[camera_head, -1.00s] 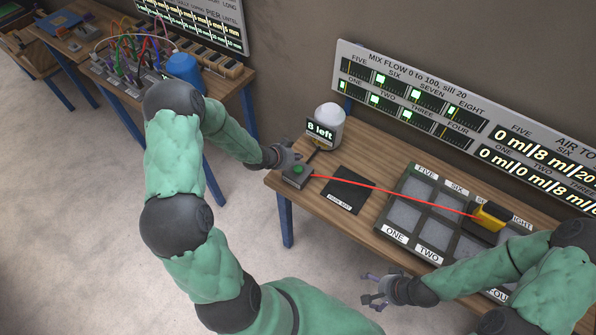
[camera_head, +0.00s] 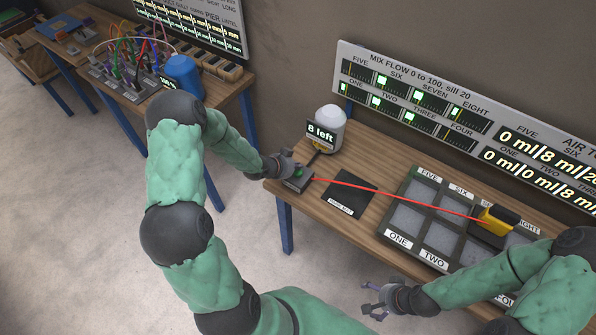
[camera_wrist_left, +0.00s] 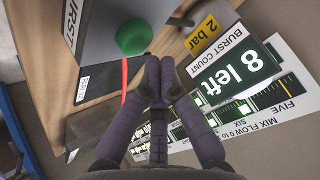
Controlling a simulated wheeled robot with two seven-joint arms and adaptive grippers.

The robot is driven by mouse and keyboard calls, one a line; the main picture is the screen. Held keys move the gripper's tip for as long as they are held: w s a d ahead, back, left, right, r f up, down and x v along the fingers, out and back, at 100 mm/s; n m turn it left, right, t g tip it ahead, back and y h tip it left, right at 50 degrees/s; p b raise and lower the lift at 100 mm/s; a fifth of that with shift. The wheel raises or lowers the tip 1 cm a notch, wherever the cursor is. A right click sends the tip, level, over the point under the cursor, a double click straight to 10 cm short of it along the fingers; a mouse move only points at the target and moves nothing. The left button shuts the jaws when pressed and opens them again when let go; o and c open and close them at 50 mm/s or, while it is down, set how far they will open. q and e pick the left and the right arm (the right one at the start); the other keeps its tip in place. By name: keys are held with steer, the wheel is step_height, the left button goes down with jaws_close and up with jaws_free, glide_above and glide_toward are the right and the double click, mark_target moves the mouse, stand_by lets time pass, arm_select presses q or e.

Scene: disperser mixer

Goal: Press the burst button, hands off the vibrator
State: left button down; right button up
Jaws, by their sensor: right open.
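The green burst button (camera_wrist_left: 134,38) sits on a grey box at the table's left end; the box (camera_head: 297,182) shows in the head view, partly behind my gripper. My left gripper (camera_head: 290,168) is at the box, and in the left wrist view its fingertips (camera_wrist_left: 159,62) are together and empty, just beside the button. I cannot tell whether they touch it. A yellow and black block (camera_head: 497,218), probably the vibrator, sits on the far right part of the tray, away from both grippers. My right gripper (camera_head: 374,300) is open and empty in front of the table.
A red line runs from the box to the yellow block, over a black mat (camera_head: 349,195). A white-domed canister (camera_head: 330,128) and a sign reading "8 left" (camera_head: 321,134) stand behind the box. The tray (camera_head: 398,239) has several numbered cells. Another table with cables stands left.

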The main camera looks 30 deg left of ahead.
mark_target(296, 173)
stand_by(0.8)
arm_select(q)
steer(key=shift+f+b, duration=0.45)
steer(key=shift+f+b, duration=0.45)
steer(key=shift+f, duration=0.05)
stand_by(0.8)
steer(key=shift+r, duration=0.1)
steer(key=shift+r+p, duration=0.7)
steer(key=shift+r, duration=0.15)
steer(key=shift+r+p, duration=1.95)
steer(key=shift+r, duration=0.65)
steer(key=shift+f, duration=0.1)
